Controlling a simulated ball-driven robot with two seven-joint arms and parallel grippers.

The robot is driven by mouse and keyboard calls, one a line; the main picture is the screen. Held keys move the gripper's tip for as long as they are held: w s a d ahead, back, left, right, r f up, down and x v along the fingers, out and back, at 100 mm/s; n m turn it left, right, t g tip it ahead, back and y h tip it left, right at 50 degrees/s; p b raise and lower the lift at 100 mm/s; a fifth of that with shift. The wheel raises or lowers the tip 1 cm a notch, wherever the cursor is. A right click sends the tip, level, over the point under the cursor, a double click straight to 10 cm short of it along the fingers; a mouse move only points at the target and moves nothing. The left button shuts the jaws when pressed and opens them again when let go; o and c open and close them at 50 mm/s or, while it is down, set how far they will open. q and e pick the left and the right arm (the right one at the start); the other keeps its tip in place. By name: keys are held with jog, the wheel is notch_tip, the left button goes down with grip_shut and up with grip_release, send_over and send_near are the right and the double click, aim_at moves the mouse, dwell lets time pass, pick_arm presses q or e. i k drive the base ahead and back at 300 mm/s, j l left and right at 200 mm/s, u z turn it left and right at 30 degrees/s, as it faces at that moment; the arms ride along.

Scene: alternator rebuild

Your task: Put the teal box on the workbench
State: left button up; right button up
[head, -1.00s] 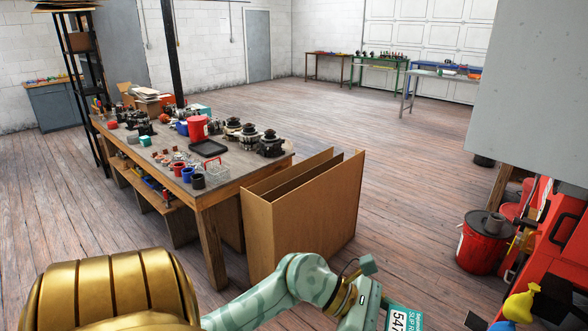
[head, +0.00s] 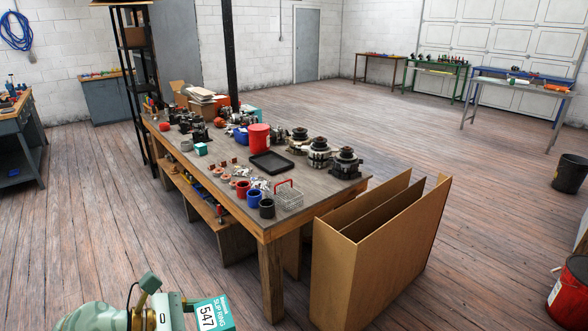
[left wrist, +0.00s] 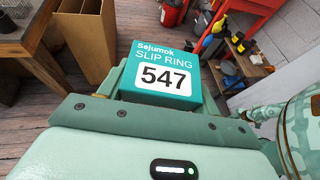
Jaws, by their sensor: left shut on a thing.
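The box's labelled face (left wrist: 150,73) fills the middle of the left wrist view, just beyond the gripper's body. The workbench is wooden, with a crowded top. My right gripper is not in view.
A tall cardboard divider box (head: 375,265) stands against the bench's right end. The benchtop carries a black tray (head: 269,162), wire basket (head: 289,197), coloured cups, alternators and a red canister (head: 259,137). Small bare patches show near its front right corner. Floor left of the bench is open.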

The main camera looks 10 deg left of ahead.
aim_at(211, 159)
jog(key=i+j+u, duration=0.75)
jog(key=i+u, duration=0.7)
jog(key=i+z, duration=0.2)
jog(key=i, duration=0.25)
jog(key=i+j+z, duration=0.25)
jog(key=i, duration=0.2)
jog(key=i+j+z, duration=0.2)
jog(key=i, duration=0.25)
jog(key=i+l+z, duration=0.1)
jog(key=i+z, duration=0.2)
jog(key=z, duration=0.15)
jog(key=i+z, duration=0.3)
jog(key=z, duration=0.2)
jog(key=i+j+z, duration=0.2)
jog(key=z, duration=0.25)
jog(key=i, duration=0.1)
